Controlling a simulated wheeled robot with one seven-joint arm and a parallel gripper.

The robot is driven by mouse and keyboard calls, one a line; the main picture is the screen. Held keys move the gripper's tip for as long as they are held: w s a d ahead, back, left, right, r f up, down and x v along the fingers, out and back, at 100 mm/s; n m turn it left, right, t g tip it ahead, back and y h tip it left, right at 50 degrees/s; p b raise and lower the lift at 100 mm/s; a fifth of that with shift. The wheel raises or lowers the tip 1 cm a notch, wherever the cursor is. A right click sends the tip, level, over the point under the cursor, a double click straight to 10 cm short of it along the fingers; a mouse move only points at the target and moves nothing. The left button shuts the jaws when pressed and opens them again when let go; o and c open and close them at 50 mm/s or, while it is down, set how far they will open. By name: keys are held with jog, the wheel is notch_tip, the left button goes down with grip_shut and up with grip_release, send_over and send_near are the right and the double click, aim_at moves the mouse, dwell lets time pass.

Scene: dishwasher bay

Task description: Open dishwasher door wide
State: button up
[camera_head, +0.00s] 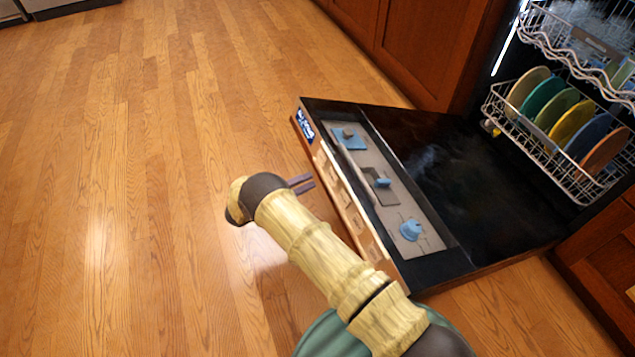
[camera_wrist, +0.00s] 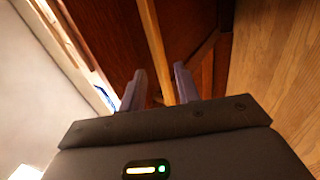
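The dishwasher door (camera_head: 440,160) is folded down and lies near level in front of the dishwasher, its dark inner face up. Its control strip (camera_head: 400,205) with blue fittings runs along the outer end. My gripper (camera_head: 304,184) is just beyond the door's outer front edge, at the left. In the wrist view the two fingers (camera_wrist: 160,92) stand apart with nothing clearly held between them. A light strip shows past the gap; I cannot tell its distance. Part of the door's outer side appears at the left of the wrist view (camera_wrist: 62,45).
The lower rack (camera_head: 570,165) holds several coloured plates inside the dishwasher; an upper rack (camera_head: 570,40) is above it. Brown cabinets (camera_head: 425,45) flank the opening. The wooden floor (camera_head: 130,170) left of the door is clear.

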jog(key=b+v, duration=0.6)
jog(key=v, duration=0.3)
jog(key=shift+a+f+b, duration=0.15)
jog(key=shift+a+b, duration=0.25)
